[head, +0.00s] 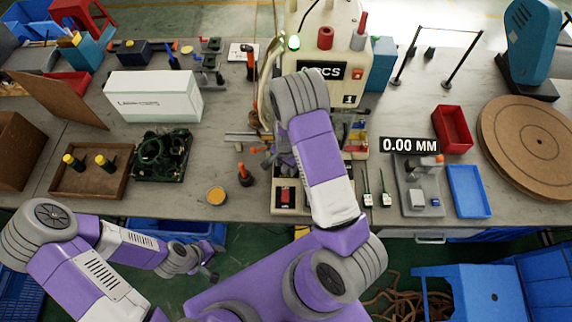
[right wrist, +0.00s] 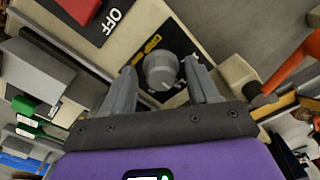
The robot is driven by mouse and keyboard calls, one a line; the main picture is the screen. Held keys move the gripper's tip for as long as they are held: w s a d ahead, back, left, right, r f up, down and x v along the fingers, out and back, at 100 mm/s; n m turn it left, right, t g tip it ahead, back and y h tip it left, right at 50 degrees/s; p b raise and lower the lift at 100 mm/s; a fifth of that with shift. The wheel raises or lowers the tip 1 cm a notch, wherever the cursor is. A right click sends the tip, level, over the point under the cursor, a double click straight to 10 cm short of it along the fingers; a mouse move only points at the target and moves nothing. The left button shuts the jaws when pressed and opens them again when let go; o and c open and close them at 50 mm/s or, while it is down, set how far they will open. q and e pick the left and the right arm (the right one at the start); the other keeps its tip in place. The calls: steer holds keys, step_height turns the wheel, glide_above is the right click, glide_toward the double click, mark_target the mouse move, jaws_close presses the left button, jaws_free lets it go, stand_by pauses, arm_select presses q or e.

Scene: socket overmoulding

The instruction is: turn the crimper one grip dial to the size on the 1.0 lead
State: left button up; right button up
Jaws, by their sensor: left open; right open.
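The crimper one (head: 336,38) is the cream machine marked 1 at the back middle. In the right wrist view, a round grey dial (right wrist: 161,71) sits on a black plate with yellow markings (right wrist: 150,45), too small to read. My right gripper (right wrist: 160,82) is open, with one finger on each side of the dial; I cannot tell if they touch it. In the head view my forearm hides the dial and that gripper. Two thin leads (head: 367,194) (head: 386,194) lie right of my forearm; their sizes are unreadable. My left gripper (head: 208,275) is open and empty, in front of the table.
A black OFF label (right wrist: 112,15) and a red part (right wrist: 80,8) are near the dial. A 0.00 MM sign (head: 409,145) stands behind a grey fixture (head: 413,172). A blue tray (head: 469,191) and red bin (head: 453,128) are right.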

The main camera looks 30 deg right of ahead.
steer(key=shift+c, duration=0.2)
steer(key=c, duration=1)
steer(key=shift+n, duration=0.3)
steer(key=n+b, duration=0.1)
steer(key=n, duration=0.4)
steer(key=shift+b, duration=0.4)
steer(key=n+b, duration=0.1)
steer(key=n, duration=0.5)
steer(key=shift+d+b, duration=0.1)
steer(key=shift+b, duration=0.25)
steer(key=shift+n, duration=0.3)
steer(key=o, duration=1)
